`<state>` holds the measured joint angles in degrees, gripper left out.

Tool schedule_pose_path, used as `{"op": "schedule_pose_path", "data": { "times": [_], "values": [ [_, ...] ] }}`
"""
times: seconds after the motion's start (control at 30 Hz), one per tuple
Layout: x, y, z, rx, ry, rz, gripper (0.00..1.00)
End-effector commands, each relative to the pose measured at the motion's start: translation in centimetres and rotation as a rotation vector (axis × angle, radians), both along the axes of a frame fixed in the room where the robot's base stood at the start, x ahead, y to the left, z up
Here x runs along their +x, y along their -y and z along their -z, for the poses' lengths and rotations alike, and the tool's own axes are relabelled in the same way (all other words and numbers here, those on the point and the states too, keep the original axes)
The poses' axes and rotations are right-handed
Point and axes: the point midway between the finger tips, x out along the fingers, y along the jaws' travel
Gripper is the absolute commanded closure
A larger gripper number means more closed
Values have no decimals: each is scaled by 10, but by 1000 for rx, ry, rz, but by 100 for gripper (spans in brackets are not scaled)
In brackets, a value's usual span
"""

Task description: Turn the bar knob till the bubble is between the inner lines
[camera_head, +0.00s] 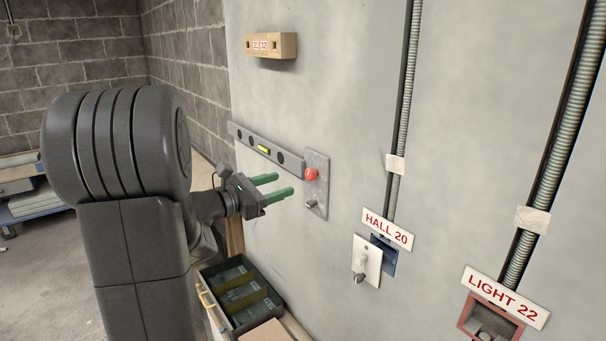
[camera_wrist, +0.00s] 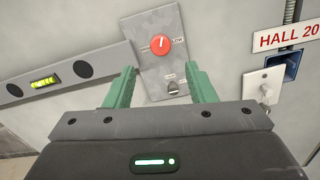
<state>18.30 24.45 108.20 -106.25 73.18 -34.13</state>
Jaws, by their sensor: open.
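A grey metal plate (camera_head: 319,163) on the wall carries a round red knob (camera_head: 312,174) and below it a small grey bar knob (camera_head: 311,204). In the wrist view the red knob (camera_wrist: 162,44) has a white pointer mark, and the bar knob (camera_wrist: 172,87) sits low on the plate. A grey level bar (camera_head: 240,133) runs left of the plate, with a yellow-green vial (camera_wrist: 44,82). The bubble's place between the lines is too small to tell. My gripper (camera_head: 284,184) is open and empty, its green fingers pointing at the plate, one on each side of it in the wrist view.
Right of the plate are a white switch plate (camera_head: 367,258) under the HALL 20 sign (camera_head: 388,229) and a red-framed box (camera_head: 490,318) under the LIGHT 22 sign (camera_head: 505,297). A wooden block (camera_head: 270,45) is fixed above.

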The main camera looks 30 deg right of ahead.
Motion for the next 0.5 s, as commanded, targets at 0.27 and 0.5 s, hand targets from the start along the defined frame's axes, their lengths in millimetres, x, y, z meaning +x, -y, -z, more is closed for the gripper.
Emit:
{"op": "schedule_pose_path", "data": {
  "times": [0.27,0.5],
  "values": [
    [3,52,-2,1,-1,5,50],
    [6,81,-1,2,0,3,50]
  ]
}}
